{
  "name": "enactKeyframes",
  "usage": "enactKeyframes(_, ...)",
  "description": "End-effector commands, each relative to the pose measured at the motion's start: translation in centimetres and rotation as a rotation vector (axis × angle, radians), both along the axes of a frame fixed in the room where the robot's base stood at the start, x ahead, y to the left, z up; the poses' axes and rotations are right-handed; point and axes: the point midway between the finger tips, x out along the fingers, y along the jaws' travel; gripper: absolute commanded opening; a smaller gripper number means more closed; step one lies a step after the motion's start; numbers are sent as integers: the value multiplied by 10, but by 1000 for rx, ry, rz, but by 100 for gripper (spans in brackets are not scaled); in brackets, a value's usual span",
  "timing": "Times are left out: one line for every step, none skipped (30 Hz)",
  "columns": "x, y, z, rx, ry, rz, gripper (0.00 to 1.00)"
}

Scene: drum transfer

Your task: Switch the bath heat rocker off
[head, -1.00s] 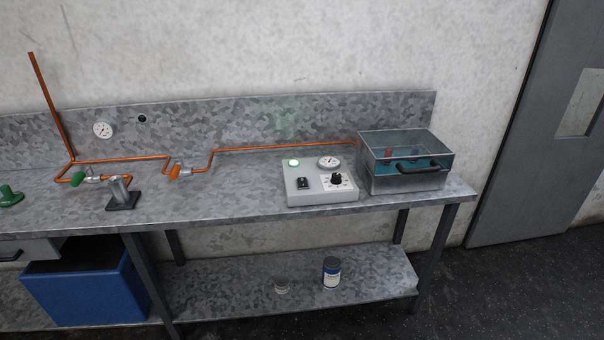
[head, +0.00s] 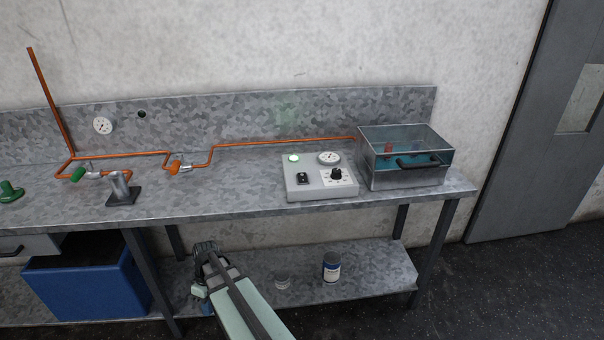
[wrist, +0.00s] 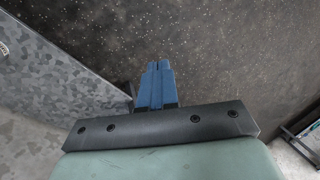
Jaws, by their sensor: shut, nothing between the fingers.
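The bath heat rocker (head: 303,178) is a small black switch on the front left of a pale grey control box (head: 318,192) on the bench. A green lamp (head: 294,158) glows above it. A dial gauge and a black knob (head: 337,174) sit to its right. My gripper (wrist: 159,66) has blue fingers, shut together and empty, pointing at the dark floor in the wrist view. In the head view my arm shows low in front of the bench, below and left of the control box; its fingertips are hard to make out there.
A water bath (head: 408,179) with a black handle stands right of the box. Copper pipe with an orange-handled valve (head: 176,167) runs along the bench (head: 235,199). A can (head: 332,267) stands on the lower shelf. A blue bin (head: 85,291) is at lower left.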

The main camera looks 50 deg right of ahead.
Motion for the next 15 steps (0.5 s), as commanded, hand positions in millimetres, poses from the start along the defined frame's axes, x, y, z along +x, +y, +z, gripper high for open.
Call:
enactKeyframes(9, -9, 12, 3, -24, 6, 0)
enactKeyframes(13, -13, 18, 6, -35, 12, 0)
enactKeyframes(18, -19, 27, 8, -53, 21, 0)
enactKeyframes(22, -24, 33, 10, -65, 26, 0)
enactKeyframes(25, -28, 39, 13, -77, 32, 0)
enactKeyframes(30, -34, 48, 16, -93, 41, 0)
enactKeyframes(33, -38, 55, 18, -106, 48, 0)
enactKeyframes(36, -42, 62, 19, -118, 54, 0)
enactKeyframes(40, -49, 70, 20, -135, 62, 0)
enactKeyframes(43, -53, 78, 20, -148, 68, 0)
enactKeyframes(46, -57, 85, 21, -161, 75, 0)
enactKeyframes(50, -63, 94, 23, -177, 85, 0)
enactKeyframes(52, -68, 101, 23, -189, 90, 0)
enactKeyframes(54, -72, 108, 24, -202, 98, 0)
enactKeyframes(58, -78, 118, 23, -219, 107, 0)
